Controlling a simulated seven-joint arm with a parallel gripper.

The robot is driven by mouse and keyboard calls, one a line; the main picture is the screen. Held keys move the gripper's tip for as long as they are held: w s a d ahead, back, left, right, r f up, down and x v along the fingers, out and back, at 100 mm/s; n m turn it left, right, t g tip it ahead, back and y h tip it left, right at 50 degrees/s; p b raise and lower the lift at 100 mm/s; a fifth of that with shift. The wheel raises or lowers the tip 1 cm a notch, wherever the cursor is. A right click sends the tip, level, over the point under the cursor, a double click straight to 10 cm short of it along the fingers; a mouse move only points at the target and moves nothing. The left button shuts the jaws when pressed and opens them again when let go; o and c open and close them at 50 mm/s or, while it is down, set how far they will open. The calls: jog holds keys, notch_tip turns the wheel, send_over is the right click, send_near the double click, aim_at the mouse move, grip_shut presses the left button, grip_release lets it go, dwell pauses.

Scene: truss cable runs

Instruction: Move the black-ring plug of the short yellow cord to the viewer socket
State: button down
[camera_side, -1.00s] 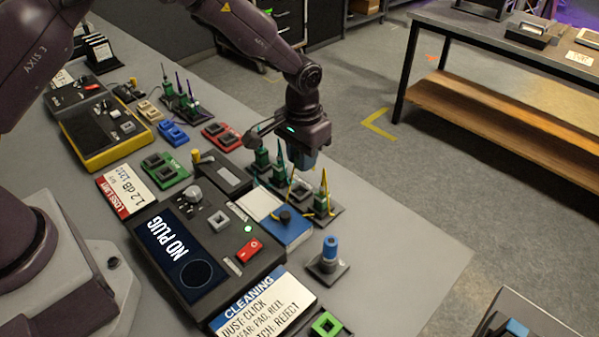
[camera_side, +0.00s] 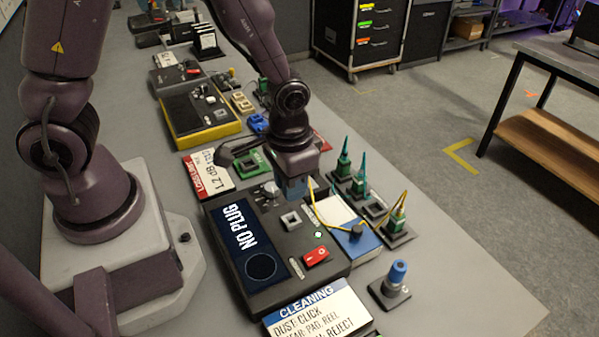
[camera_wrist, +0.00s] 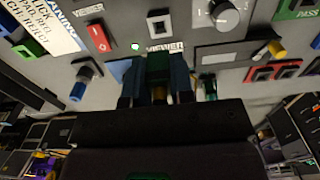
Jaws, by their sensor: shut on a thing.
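My gripper (camera_side: 292,192) is shut on a green plug (camera_wrist: 157,72), held between blue fingers in the wrist view. A black ring on it cannot be made out. The short yellow cord (camera_side: 324,217) runs from beside my gripper, past the blue box, up to a green plug (camera_side: 397,218) standing in the rack. The viewer socket (camera_side: 291,219) is a grey square on the dark viewer, whose screen reads NO PLUG. In the wrist view the socket (camera_wrist: 158,24) looks empty, just ahead of the held plug and apart from it.
A blue box (camera_side: 362,246) with a black disc on top stands right of the viewer. A rack (camera_side: 374,209) holds upright green plugs. A blue-capped post (camera_side: 397,278) and a CLEANING sign (camera_side: 318,312) are near the front. The table's right side is clear.

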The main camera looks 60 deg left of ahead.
jog(key=shift+f, duration=2.4)
jog(key=shift+f, duration=0.8)
dwell(0.5)
jog(key=c, duration=0.9)
grip_release()
jog(key=shift+r, duration=0.1)
jog(key=shift+r, duration=2.4)
jog(key=shift+r, duration=2)
